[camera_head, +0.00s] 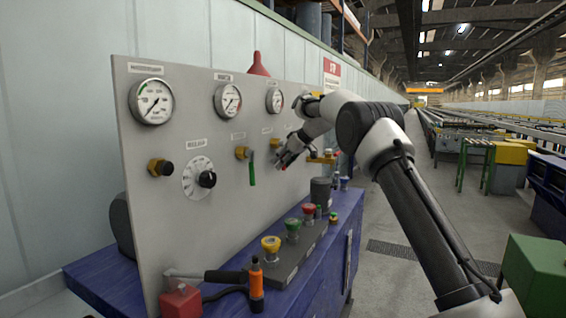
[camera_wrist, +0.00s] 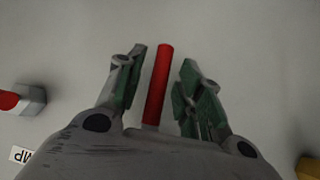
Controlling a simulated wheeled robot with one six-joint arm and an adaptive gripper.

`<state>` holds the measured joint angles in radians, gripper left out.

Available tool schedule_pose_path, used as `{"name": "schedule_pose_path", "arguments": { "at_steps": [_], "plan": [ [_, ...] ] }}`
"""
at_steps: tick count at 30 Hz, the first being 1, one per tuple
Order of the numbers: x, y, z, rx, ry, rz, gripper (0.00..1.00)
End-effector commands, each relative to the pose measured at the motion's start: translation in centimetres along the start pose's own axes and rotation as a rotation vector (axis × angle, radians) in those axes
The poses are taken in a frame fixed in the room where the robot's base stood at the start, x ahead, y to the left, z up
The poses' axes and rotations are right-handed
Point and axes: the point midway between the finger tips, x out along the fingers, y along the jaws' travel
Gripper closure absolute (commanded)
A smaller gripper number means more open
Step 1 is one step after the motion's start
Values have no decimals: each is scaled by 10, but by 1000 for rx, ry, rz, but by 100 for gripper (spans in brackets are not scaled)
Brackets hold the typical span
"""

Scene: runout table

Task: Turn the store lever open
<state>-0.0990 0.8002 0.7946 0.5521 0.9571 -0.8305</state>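A red lever handle (camera_wrist: 158,85) stands between the two fingers of my gripper (camera_wrist: 162,60) in the wrist view. The fingers are apart, with a visible gap on each side of the handle. In the head view my gripper (camera_head: 283,160) is close to the grey panel (camera_head: 225,225), right of a green lever (camera_head: 252,170). There my gripper and arm hide most of the red lever. I cannot read which label belongs to the red lever.
Gauges (camera_head: 151,101) and a black-knobbed dial (camera_head: 197,178) are on the panel. In the wrist view a red-ended grey block (camera_wrist: 28,99) and an upside-down label (camera_wrist: 20,155) sit left. Buttons (camera_head: 271,245) and an orange-handled tool (camera_head: 257,283) are on the blue bench.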

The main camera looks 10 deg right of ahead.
Motion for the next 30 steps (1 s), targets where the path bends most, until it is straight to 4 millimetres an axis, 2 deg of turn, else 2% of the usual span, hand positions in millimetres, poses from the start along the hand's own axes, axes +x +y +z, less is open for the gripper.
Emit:
{"name": "schedule_pose_path", "arguments": {
  "at_steps": [5,8,15,21,25,30],
  "plan": [
    [-3,1,0,0,1,1,64],
    [-14,1,0,0,1,3,64],
    [-67,1,0,0,2,4,64],
    [-104,1,0,0,1,2,64],
    [-116,0,0,0,0,0,64],
    [-120,0,0,1,0,0,64]
  ]
}}
